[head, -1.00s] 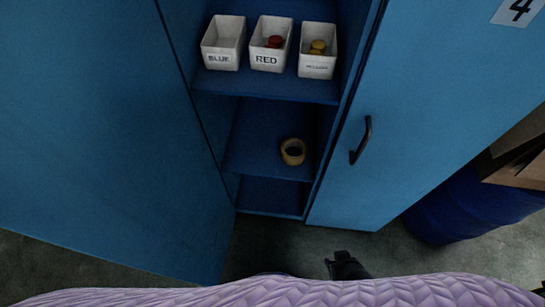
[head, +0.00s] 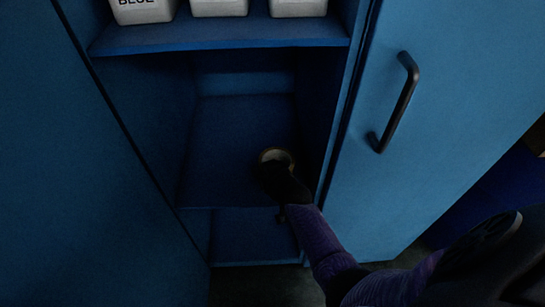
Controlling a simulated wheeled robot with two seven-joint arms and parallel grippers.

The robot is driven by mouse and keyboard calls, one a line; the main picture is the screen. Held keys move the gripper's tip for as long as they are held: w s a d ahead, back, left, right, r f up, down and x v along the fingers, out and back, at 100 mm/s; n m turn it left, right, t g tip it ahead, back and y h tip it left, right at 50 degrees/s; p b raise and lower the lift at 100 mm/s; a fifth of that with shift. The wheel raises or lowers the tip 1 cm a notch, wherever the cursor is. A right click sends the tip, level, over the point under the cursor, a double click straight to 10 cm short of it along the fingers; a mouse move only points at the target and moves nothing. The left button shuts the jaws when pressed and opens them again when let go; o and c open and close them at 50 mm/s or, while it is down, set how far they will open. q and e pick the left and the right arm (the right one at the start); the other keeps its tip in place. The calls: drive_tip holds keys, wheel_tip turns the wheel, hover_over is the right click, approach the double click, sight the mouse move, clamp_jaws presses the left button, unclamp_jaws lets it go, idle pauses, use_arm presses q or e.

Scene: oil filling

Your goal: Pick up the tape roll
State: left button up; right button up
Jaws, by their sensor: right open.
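The tape roll (head: 275,153) lies on the middle shelf (head: 225,150) of the blue cabinet, near its right side. Only its far rim shows; the rest is hidden behind my right gripper. My right gripper (head: 277,172) is dark, reaches in from the lower right and is open at the near side of the roll. Its fingertips are too dark to tell whether they touch the roll or surround it. My left gripper is not in view.
White bins, one labelled BLUE (head: 143,10), stand on the shelf above. The cabinet's right wall is close beside my right arm. A door with a black handle (head: 395,102) is on the right. The middle shelf is bare left of the roll.

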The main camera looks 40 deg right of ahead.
drive_tip(key=shift+w+d+f+b, duration=0.1)
drive_tip(key=shift+w+f+b, duration=0.2)
drive_tip(key=shift+w+f, duration=0.35)
drive_tip(key=shift+w+r, duration=0.1)
drive_tip(key=shift+r, duration=0.1)
clamp_jaws()
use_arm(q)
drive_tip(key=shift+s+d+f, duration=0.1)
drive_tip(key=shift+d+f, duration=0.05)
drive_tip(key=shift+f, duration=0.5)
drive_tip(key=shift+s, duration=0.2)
